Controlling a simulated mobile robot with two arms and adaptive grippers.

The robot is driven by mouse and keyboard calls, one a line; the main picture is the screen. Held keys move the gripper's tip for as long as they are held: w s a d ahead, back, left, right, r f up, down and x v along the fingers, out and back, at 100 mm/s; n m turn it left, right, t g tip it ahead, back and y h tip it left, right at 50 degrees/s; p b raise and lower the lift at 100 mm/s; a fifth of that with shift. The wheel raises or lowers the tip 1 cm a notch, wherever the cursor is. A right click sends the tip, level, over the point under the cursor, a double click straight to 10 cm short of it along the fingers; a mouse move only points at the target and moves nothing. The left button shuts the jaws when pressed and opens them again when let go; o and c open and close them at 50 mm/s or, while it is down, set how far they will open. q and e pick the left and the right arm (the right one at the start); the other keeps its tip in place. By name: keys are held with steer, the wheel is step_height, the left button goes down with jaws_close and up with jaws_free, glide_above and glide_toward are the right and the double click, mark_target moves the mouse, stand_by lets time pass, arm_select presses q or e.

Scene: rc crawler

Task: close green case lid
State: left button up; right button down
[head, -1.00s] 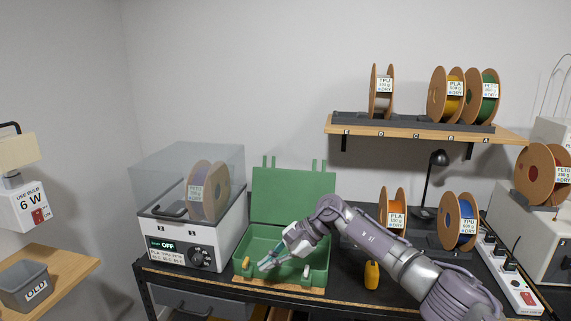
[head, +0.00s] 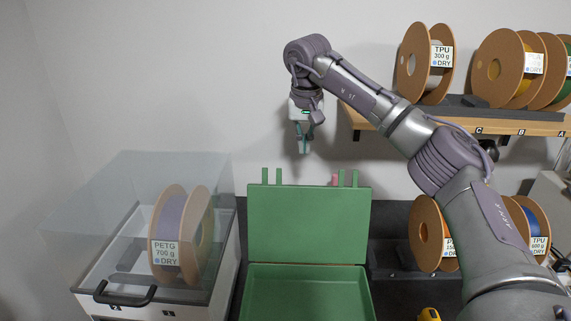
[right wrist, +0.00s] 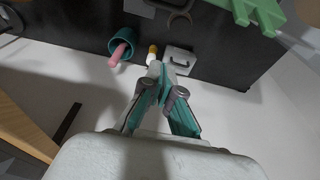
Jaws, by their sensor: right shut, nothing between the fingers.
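The green case stands open on the dark bench, with its lid (head: 308,225) upright at the back and its base (head: 372,300) in front. The lid's two pairs of latch tabs point up. My right gripper (head: 304,150) is above the lid's top edge in the head view, pointing down, shut and empty, apart from the lid. In the right wrist view its closed fingertips (right wrist: 160,72) show, with green latch tabs (right wrist: 262,15) at the top right. My left gripper is not in view.
Behind the lid, the right wrist view shows a teal cup (right wrist: 118,48) holding a pink item, a small orange-topped bottle (right wrist: 152,52) and a white box (right wrist: 180,62). A clear-lidded dryer (head: 140,240) stands left. A spool shelf (head: 480,118) is at upper right.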

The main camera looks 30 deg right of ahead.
arm_select(q)
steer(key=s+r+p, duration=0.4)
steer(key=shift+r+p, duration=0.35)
steer(key=shift+p, duration=0.05)
arm_select(e)
step_height(320, 180, down, 9)
steer(key=s, duration=0.2)
steer(key=shift+s+a+r, duration=0.2)
steer(key=shift+a, duration=0.25)
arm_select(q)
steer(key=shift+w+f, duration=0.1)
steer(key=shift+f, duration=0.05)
